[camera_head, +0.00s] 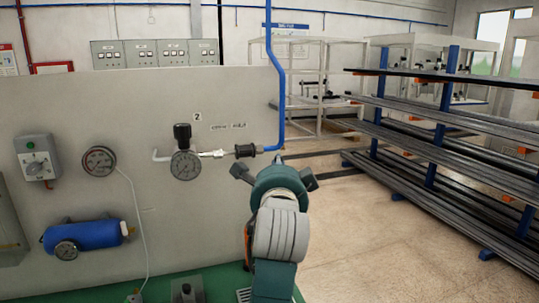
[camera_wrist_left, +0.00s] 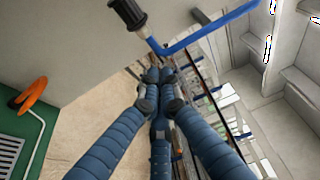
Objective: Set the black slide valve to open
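The black slide valve (camera_head: 245,151) is a short dark ribbed sleeve on the pipe at the panel's right edge. It lies between a silver fitting and the blue pipe (camera_head: 274,95). In the left wrist view the slide valve (camera_wrist_left: 128,14) is at the top, left of centre. Its slide position is too small to tell. My left gripper (camera_head: 277,178) is below and right of the valve in the head view, apart from it. In the left wrist view its three long blue fingers (camera_wrist_left: 158,78) converge with their tips together, apparently empty. My right gripper is not in view.
The grey panel (camera_head: 80,110) carries a pressure gauge (camera_head: 185,165) with a black knob above it, another gauge (camera_head: 100,161), a switch box (camera_head: 36,158) and a blue cylinder (camera_head: 84,236). A rack of long bars (camera_head: 430,140) stands right. Floor between is clear.

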